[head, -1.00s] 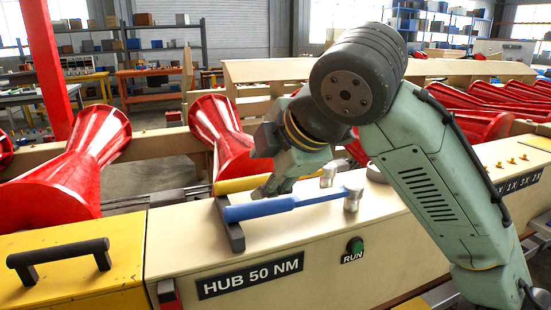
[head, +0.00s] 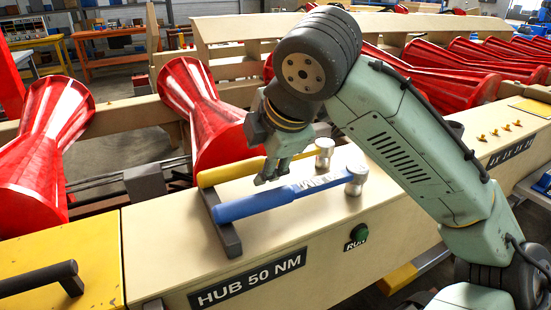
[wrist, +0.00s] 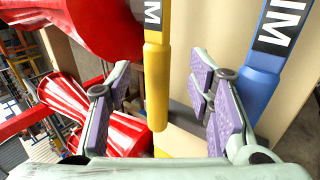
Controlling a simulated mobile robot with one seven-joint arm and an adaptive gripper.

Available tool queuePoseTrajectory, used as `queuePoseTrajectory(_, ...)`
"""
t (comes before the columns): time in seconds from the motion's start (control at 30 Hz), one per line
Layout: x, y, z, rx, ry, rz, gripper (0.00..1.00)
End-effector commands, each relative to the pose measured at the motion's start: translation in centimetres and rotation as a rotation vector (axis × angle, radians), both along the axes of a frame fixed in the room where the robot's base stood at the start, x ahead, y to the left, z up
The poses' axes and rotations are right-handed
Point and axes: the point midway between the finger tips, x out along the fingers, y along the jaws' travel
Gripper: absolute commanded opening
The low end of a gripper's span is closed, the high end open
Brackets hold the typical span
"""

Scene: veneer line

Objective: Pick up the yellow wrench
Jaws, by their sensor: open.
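The yellow wrench (head: 226,172) lies on the cream cabinet top, its handle end on a dark grey rest and its silver head to the right. A blue wrench (head: 252,205) lies parallel in front of it. My gripper (head: 272,172) is at the wrenches, partly covering the yellow one in the head view. In the wrist view my gripper (wrist: 161,80) is open, with the yellow handle (wrist: 157,85) between its two purple-padded fingers, apart from both. The blue handle (wrist: 259,90) is just right of the right finger. The yellow head is out of the wrist view.
The dark grey rest (head: 222,228) crosses under both handles. A green RUN button (head: 359,233) is on the cabinet front. Red hourglass-shaped rollers (head: 208,115) stand behind. A black handle (head: 42,280) is on the yellow panel at left. Cabinet top right of the rest is mostly clear.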

Motion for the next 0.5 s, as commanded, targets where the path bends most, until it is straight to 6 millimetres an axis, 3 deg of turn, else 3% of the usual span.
queuePoseTrajectory(0.3,2.5,1.1,-3.2,0.000,0.002,-0.001,0.47)
queuePoseTrajectory(0.5,2.8,1.2,-3.8,0.000,0.001,-0.001,0.47)
